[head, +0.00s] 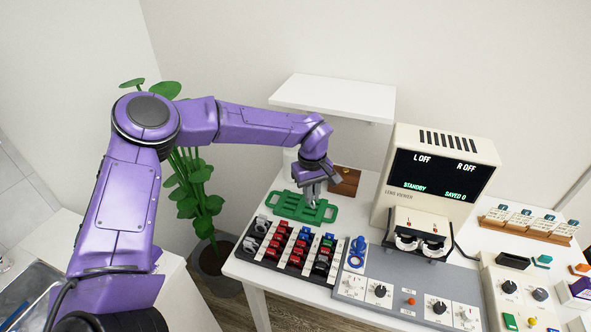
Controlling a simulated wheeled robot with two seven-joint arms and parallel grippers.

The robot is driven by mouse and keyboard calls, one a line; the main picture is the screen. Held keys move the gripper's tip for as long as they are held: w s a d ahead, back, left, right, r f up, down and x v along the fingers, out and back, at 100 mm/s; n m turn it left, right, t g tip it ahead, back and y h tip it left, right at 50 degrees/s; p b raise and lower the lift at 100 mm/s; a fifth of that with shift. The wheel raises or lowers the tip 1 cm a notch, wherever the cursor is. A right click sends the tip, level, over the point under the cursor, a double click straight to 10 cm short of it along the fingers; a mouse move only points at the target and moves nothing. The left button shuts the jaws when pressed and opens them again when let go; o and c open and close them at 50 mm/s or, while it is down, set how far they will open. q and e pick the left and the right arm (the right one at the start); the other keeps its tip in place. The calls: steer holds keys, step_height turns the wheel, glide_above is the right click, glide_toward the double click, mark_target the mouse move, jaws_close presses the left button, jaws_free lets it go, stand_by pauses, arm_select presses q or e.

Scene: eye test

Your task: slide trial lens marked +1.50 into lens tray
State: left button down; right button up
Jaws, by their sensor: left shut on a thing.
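My left gripper (312,195) points down over a green tray (328,215) with side handles and slots, on the white table. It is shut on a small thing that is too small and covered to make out. I cannot tell whether the fingertips touch the tray. A black case (268,262) in front holds rows of red, blue, green and black lens pieces between white strips. A grey ring-shaped piece (262,222) sits at its back left corner. No +1.50 marking can be read. My right gripper is not in view.
A lens viewer (436,170) with a dark screen reading STANDBY stands right of the tray. A brown box (345,181) is behind the tray, below a white shelf (335,97). A potted plant (193,190) stands left.

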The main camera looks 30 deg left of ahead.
arm_select(q)
steer(key=w+a+f+n, duration=0.1)
steer(key=a+n, duration=0.2)
steer(key=w+a+f+n+b, duration=0.1)
steer(key=a+f+n, duration=0.1)
steer(key=a+n, duration=0.1)
steer(key=w+a+f+n+b, duration=0.1)
steer(key=a+n, duration=0.2)
steer(key=shift+w+f, duration=0.25)
steer(key=shift+f, duration=0.15)
steer(key=shift+a+f, duration=0.1)
steer(key=shift+f, duration=0.3)
steer(key=shift+r, duration=0.1)
steer(key=shift+f+b, duration=1.2)
steer(key=shift+f, duration=0.35)
